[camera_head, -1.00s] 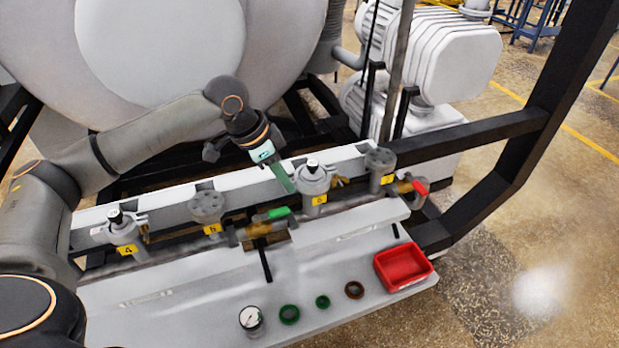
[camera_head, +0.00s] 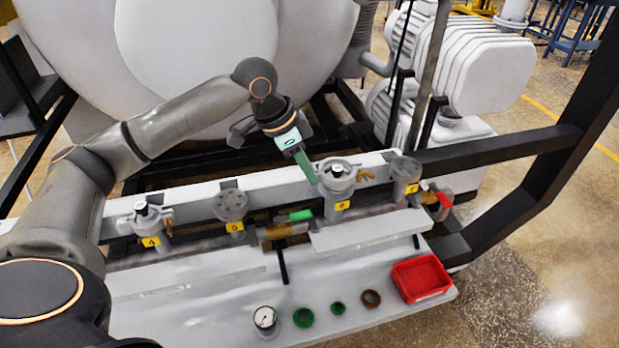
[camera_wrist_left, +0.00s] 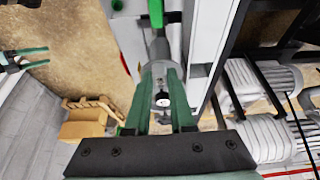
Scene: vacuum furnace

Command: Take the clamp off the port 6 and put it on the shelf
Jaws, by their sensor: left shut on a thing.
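Port 6 (camera_head: 341,193), with its yellow label, is on the pale manifold rail. The clamp (camera_head: 330,172) is a grey ring around the top of this port, with a brass wing nut (camera_head: 367,175) on its right. My left gripper (camera_head: 313,180), with green fingers, reaches down from behind and is shut on the clamp's left side. In the left wrist view its fingers (camera_wrist_left: 161,85) lie on either side of the clamp and port. The shelf (camera_head: 215,305) is the pale board in front. My right gripper (camera_wrist_left: 45,56) shows at the left wrist view's edge, fingers apart and empty.
On the shelf are a gauge (camera_head: 265,319), two green rings (camera_head: 303,318), a brown ring (camera_head: 371,298) and a red bin (camera_head: 421,278). The shelf's left part is clear. Ports 4 (camera_head: 150,230), 5 (camera_head: 232,208) and 7 (camera_head: 405,175) flank port 6. A black frame (camera_head: 545,165) stands right.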

